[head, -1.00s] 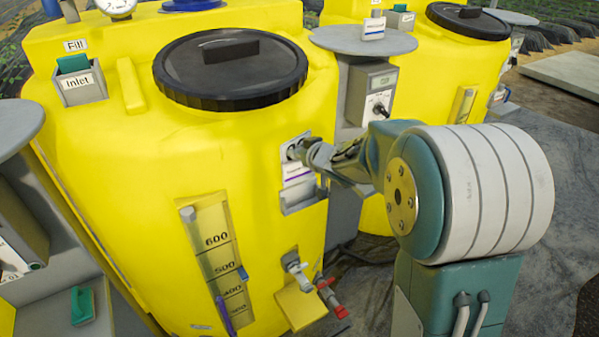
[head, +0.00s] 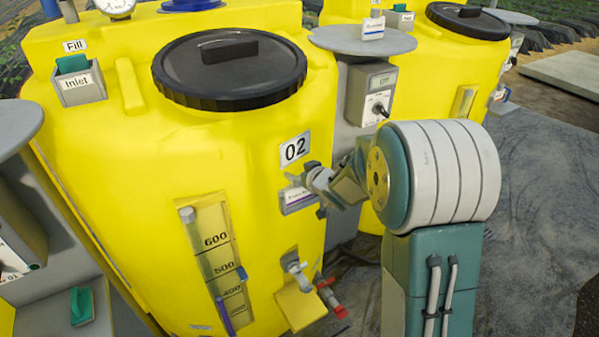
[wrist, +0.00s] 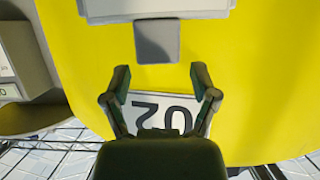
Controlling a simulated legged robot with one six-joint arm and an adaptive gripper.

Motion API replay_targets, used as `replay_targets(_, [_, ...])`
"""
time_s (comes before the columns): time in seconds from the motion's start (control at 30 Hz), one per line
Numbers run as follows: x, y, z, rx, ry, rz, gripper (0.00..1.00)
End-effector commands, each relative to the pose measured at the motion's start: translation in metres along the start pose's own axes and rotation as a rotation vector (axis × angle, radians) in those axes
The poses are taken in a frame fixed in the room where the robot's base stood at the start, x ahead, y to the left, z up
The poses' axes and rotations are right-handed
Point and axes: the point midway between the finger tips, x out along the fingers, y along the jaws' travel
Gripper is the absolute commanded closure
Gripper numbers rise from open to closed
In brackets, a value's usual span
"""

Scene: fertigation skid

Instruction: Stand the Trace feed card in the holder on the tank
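The Trace feed card (head: 297,193), pale with a purple stripe, stands in the grey holder (head: 299,207) on the front of the yellow tank (head: 130,190), below the 02 label. My gripper (head: 303,180) is just above and to the right of the card. In the wrist view my gripper (wrist: 160,72) has its two fingers wide apart with nothing between them. A grey tab (wrist: 157,42) lies just beyond the fingertips, joined to a pale plate (wrist: 155,8) cut off by the top edge. The card's lettering is too small to read.
The 02 label (head: 295,149) is above the holder. A level gauge (head: 215,255), a valve with a red handle (head: 330,297) and an Inlet holder with a green card (head: 78,80) are on the same tank. A grey post with a round top (head: 362,40) stands close behind my arm.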

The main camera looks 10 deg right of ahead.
Motion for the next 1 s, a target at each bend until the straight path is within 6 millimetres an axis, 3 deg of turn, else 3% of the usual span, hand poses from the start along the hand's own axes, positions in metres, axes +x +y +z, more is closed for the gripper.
replay_targets(0.37, [-0.009,0.000,-0.001,0.000,0.001,0.002,0.22])
replay_targets(0.8, [-0.089,0.001,-0.001,0.000,0.002,0.003,0.22])
replay_targets(1.0, [-0.114,0.001,-0.001,0.000,0.001,0.002,0.22])
